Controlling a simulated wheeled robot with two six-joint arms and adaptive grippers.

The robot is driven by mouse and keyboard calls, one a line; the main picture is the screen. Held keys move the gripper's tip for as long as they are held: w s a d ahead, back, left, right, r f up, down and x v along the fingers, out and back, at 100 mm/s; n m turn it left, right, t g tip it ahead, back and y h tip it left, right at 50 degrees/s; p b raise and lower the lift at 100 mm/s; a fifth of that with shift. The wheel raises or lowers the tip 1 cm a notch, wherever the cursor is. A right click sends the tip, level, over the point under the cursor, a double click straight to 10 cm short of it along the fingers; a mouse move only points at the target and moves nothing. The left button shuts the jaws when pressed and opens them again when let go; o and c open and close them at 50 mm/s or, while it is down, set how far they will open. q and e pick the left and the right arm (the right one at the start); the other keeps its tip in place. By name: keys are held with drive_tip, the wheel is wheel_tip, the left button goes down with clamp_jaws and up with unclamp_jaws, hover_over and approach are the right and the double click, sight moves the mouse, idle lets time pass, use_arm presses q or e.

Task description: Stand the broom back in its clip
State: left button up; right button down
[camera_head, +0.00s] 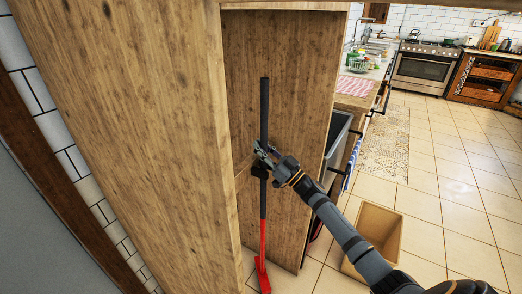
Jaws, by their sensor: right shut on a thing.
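The broom (264,110) stands close to upright in front of the wooden panel. It has a long dark handle and a red lower part and foot near the floor. My right gripper (263,152) reaches in from the lower right and is shut on the handle around its middle. A small black block (259,171) sits at the handle just below my fingers; it may be the clip, but I cannot tell whether the handle is seated in it. My left gripper is not in view.
A tall wooden side panel (150,110) stands close on the left, and another wooden panel (300,70) is behind the broom. A tan open bin (378,228) stands on the tiled floor at the right. Free floor (450,200) lies beyond, towards the oven (425,68).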

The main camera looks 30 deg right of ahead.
drive_tip(key=c, duration=1.8)
unclamp_jaws()
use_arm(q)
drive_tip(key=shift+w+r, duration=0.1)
use_arm(e)
drive_tip(key=o, duration=0.6)
drive_tip(key=shift+r, duration=0.1)
drive_tip(key=shift+s+d+f, duration=0.1)
drive_tip(key=shift+s+f, duration=0.1)
drive_tip(key=shift+s, duration=0.05)
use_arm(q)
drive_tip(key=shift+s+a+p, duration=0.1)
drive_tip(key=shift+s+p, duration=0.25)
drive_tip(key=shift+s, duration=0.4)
use_arm(e)
drive_tip(key=v, duration=1.1)
drive_tip(key=shift+s, duration=0.2)
drive_tip(key=shift+d+f, duration=0.1)
